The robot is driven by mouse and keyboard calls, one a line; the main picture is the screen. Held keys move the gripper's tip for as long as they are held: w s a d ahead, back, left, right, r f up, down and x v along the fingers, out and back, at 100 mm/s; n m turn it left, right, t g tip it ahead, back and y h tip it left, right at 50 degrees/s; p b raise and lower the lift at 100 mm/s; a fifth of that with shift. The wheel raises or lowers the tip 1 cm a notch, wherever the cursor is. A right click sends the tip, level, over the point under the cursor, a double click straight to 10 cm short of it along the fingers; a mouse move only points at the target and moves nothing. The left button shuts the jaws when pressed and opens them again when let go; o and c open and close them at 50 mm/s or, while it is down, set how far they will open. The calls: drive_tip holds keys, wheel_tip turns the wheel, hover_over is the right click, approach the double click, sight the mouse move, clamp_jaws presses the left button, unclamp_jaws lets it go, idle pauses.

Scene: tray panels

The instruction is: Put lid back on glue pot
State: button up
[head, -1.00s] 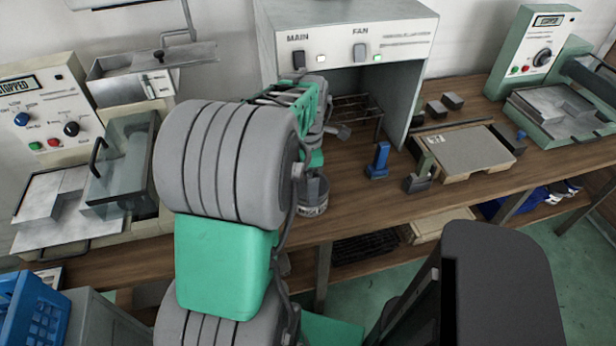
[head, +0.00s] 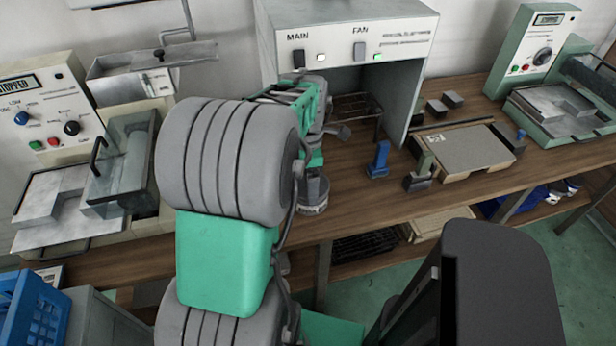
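The glue pot (head: 314,202), a small grey container with a pale label, stands on the wooden bench just right of my arm. My arm covers its left side, and its top is partly hidden by my wrist. My gripper is mostly hidden behind my own green and grey arm links, above and behind the pot. A small dark grey piece sticks out to the right of my wrist; I cannot tell if it is part of the gripper or the lid. I cannot make out the lid for certain, nor whether the fingers hold anything.
A grey hood (head: 345,40) with MAIN and FAN switches stands behind, a wire rack (head: 357,108) inside it. A blue block (head: 379,158), a dark metal block (head: 418,178) and a board (head: 463,150) lie right of the pot. Machines flank both sides. Bare bench (head: 350,195) shows right of the pot.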

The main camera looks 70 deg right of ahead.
idle(0.3)
drive_tip(key=o, duration=1)
drive_tip(key=shift+c, duration=0.2)
drive_tip(key=shift+r+p, duration=2.7)
drive_tip(key=shift+r, duration=0.85)
drive_tip(key=shift+c, duration=0.6)
clamp_jaws()
drive_tip(key=shift+f, duration=0.2)
